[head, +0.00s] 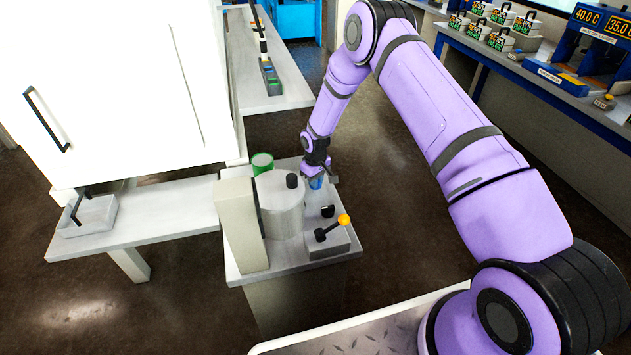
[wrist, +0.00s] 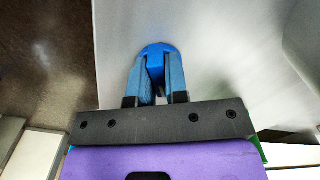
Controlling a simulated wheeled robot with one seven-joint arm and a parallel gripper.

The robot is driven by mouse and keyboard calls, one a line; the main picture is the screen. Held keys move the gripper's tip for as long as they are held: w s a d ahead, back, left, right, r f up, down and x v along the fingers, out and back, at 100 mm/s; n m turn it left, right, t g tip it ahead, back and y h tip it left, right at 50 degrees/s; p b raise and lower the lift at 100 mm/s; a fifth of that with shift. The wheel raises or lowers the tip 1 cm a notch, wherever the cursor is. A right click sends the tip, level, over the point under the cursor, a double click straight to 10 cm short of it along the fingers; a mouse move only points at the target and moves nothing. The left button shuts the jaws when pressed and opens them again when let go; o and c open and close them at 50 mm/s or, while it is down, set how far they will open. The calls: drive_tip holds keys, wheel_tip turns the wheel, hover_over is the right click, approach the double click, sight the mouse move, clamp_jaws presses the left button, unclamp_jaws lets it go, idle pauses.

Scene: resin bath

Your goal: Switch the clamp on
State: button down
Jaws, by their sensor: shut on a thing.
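A grey machine stands on a small stand, with a grey cylinder (head: 280,212) and a tall pale block (head: 240,224). At its front right is a grey box (head: 338,240) with a black lever that ends in an orange ball (head: 344,220). A small black-and-white part (head: 327,211) sits just behind the box. I cannot tell which of these parts is the clamp's switch. My gripper (head: 317,178) points down behind and right of the cylinder. In the wrist view my gripper (wrist: 158,88) is shut on a blue piece (wrist: 157,49), mostly hidden between the fingers.
A green-rimmed can (head: 262,161) stands behind the cylinder. A white cabinet (head: 110,90) and a low bench (head: 165,215) with a grey tray (head: 88,215) are at left. A blue bench with displays (head: 590,60) is at far right. Open floor lies between.

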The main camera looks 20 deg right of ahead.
drive_tip(key=c, duration=1.1)
unclamp_jaws()
drive_tip(key=shift+r, duration=0.15)
wheel_tip(320, 180, up, 11)
drive_tip(key=shift+f, duration=0.2)
